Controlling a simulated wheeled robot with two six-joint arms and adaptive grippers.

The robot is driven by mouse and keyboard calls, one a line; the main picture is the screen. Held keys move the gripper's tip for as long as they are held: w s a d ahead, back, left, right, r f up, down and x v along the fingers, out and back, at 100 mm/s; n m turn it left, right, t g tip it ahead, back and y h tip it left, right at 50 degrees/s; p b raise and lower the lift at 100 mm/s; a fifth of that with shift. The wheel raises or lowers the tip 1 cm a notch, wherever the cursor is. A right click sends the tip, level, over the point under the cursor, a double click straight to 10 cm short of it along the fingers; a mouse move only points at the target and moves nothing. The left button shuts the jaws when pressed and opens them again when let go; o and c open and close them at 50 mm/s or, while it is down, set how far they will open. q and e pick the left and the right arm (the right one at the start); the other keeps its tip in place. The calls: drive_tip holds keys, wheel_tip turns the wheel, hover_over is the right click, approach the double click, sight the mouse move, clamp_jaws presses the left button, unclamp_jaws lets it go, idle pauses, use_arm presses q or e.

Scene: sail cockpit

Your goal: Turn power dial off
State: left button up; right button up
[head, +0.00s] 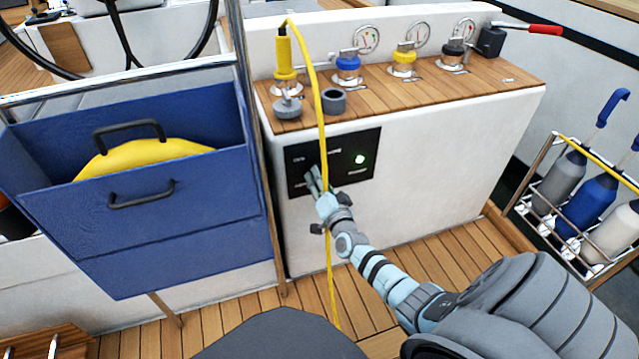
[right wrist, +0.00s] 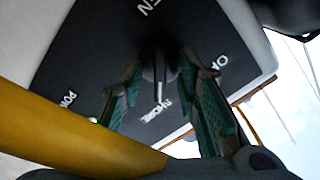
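A black power panel (head: 346,177) is set in the white front of the console, with a lit green lamp (head: 360,159) on its right half. My right gripper (head: 312,178) reaches the panel's left half and covers the dial in the head view. In the right wrist view the dark dial (right wrist: 155,72) with a white pointer line shows between the two fingers. My right gripper (right wrist: 158,80) has its fingers apart, one on each side of the dial; whether they touch it I cannot tell. White labels, one reading SHORE, surround the dial. My left gripper is not in view.
A yellow cable (head: 321,100) hangs from a yellow plug (head: 285,55) past the panel and my right wrist; a yellow cable (right wrist: 80,130) crosses close to the wrist camera. A blue bin (head: 150,210) stands left. A bottle rack (head: 590,215) stands right. Winches and gauges top the console.

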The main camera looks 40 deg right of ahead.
clamp_jaws()
